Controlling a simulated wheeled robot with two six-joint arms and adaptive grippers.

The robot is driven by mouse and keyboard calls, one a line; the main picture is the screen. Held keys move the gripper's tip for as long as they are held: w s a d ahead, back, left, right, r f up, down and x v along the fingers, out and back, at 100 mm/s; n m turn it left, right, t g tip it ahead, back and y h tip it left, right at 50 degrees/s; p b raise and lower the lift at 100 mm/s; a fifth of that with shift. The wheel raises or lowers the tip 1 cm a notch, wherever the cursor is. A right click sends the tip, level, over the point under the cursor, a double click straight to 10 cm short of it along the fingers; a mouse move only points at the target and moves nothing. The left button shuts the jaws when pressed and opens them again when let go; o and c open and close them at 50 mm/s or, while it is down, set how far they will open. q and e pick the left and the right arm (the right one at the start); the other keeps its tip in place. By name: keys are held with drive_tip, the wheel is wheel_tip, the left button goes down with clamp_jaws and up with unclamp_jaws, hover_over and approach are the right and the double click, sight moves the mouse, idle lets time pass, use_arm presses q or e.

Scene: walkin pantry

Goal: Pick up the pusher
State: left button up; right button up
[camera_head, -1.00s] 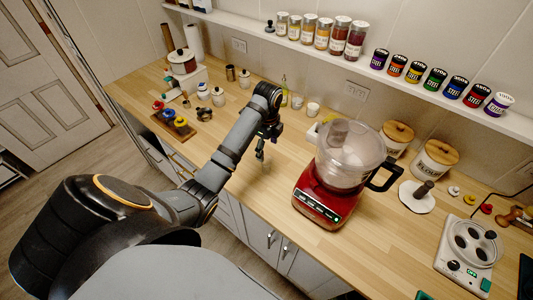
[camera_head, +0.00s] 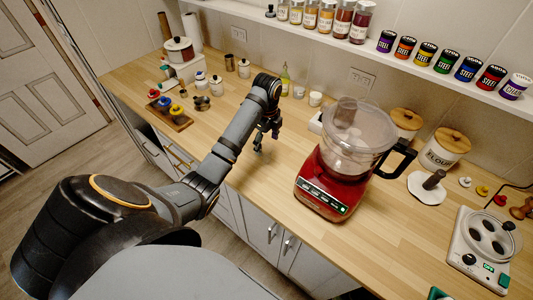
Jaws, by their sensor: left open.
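A red food processor (camera_head: 330,185) with a clear bowl stands on the wooden counter, right of my left gripper. A greyish cylinder (camera_head: 346,112) rises from the feed tube in its lid; it looks like the pusher, but I cannot make out where pusher and tube part. My left gripper (camera_head: 265,143) is open and empty, its fingers pointing down over the counter. It is left of the food processor and apart from it. My right gripper is not in view.
A white disc (camera_head: 420,192) with a dark upright handle lies right of the processor. Lidded canisters (camera_head: 443,150) stand behind. A wall shelf (camera_head: 430,72) with jars overhangs the back. The counter in front of the processor's left side is clear.

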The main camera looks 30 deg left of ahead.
sight(267, 148)
use_arm(q)
wheel_tip(267, 148, down, 4)
drive_tip(key=shift+s+r+b, duration=0.1)
drive_tip(key=shift+b, duration=0.95)
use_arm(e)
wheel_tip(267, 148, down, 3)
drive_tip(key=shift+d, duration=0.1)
use_arm(q)
drive_tip(key=shift+c, duration=0.4)
drive_tip(key=shift+r, duration=0.15)
drive_tip(key=c, duration=1.2)
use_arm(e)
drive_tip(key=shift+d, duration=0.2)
use_arm(q)
drive_tip(key=shift+p, duration=0.3)
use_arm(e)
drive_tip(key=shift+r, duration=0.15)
